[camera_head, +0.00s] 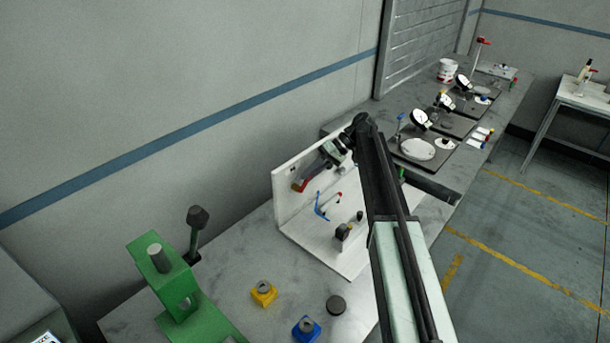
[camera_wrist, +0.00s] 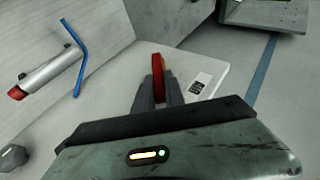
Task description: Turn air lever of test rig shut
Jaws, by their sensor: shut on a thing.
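The test rig is a white L-shaped stand (camera_head: 285,190) on the bench; its white panel also shows in the wrist view (camera_wrist: 215,78). A red lever (camera_head: 299,186) is at its upright panel, and in the wrist view the red lever (camera_wrist: 158,62) stands between my fingers. My gripper (camera_wrist: 158,88) is shut on this red lever. In the head view my gripper (camera_head: 314,171) reaches the panel from the upper right. A bent blue lever (camera_head: 321,208) is lower on the rig; it shows at left in the wrist view (camera_wrist: 78,65). I cannot read which lever is marked air.
A silver cylinder with a red end (camera_wrist: 50,72) lies beside the blue lever. A green press (camera_head: 180,290), a yellow block (camera_head: 263,294), a blue block (camera_head: 306,329) and a dark disc (camera_head: 336,305) are in front. Dial gauges (camera_head: 420,120) stand behind.

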